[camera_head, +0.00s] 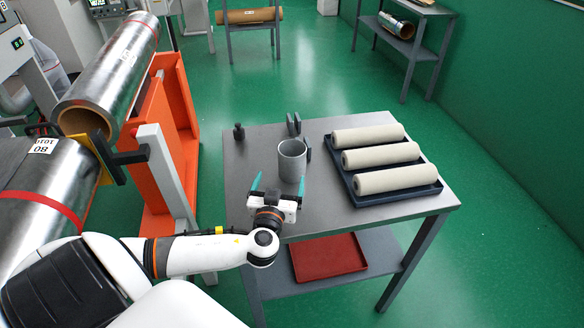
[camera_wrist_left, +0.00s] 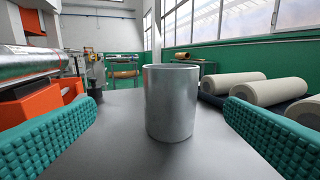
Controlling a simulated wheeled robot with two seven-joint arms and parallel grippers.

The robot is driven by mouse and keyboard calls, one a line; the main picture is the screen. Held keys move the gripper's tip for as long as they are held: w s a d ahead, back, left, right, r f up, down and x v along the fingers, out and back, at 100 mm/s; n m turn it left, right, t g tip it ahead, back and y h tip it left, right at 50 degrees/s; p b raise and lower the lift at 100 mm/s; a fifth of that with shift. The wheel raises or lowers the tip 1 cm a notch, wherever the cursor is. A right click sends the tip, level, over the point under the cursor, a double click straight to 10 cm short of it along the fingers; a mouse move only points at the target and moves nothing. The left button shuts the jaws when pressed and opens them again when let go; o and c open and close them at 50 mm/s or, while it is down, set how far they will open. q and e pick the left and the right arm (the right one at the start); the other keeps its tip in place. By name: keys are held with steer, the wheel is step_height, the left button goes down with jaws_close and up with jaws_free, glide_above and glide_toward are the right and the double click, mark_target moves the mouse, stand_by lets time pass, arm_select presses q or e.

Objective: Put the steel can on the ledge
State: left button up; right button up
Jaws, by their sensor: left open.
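The steel can (camera_head: 292,162) is a grey open-topped cylinder, upright on the grey metal table (camera_head: 330,215). My left gripper (camera_head: 279,184) is open at the near side of the can, its teal fingertips pointing toward it. In the left wrist view the can (camera_wrist_left: 170,105) stands upright ahead, between the two spread teal ribbed pads (camera_wrist_left: 160,125), with a gap on each side. The can appears not gripped. I cannot tell which surface is the ledge. My right gripper is out of view.
A dark tray (camera_head: 400,200) with three cream rolls fills the table's right side. Small dark fixtures (camera_head: 294,124) stand just behind the can, and a small dark item (camera_head: 239,131) at the back left. A red tray (camera_head: 328,257) lies on the lower shelf. An orange stand (camera_head: 175,130) is left.

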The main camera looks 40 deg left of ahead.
mark_target(289, 159)
arm_select(q)
steer(key=shift+s+d+t, duration=0.2)
steer(key=shift+d+t, duration=0.05)
steer(key=shift+t, duration=0.05)
steer(key=shift+w+a+r, duration=0.1)
steer(key=shift+w+r, duration=0.05)
steer(key=shift+w, duration=0.15)
steer(key=p+x, duration=0.2)
steer(key=x, duration=0.4)
steer(key=w, duration=0.1)
steer(key=r+p, duration=0.1)
steer(key=w+p, duration=0.1)
steer(key=shift+w+a+r, duration=0.3)
steer(key=shift+w, duration=0.05)
steer(key=shift+f+p+x, duration=0.2)
steer(key=shift+p+x, duration=0.1)
steer(key=shift+x, duration=0.75)
steer(key=shift+w+f, duration=0.1)
steer(key=shift+w, duration=0.2)
steer(key=shift+s, duration=0.1)
steer(key=shift+c, duration=0.4)
steer(key=c, duration=1.2)
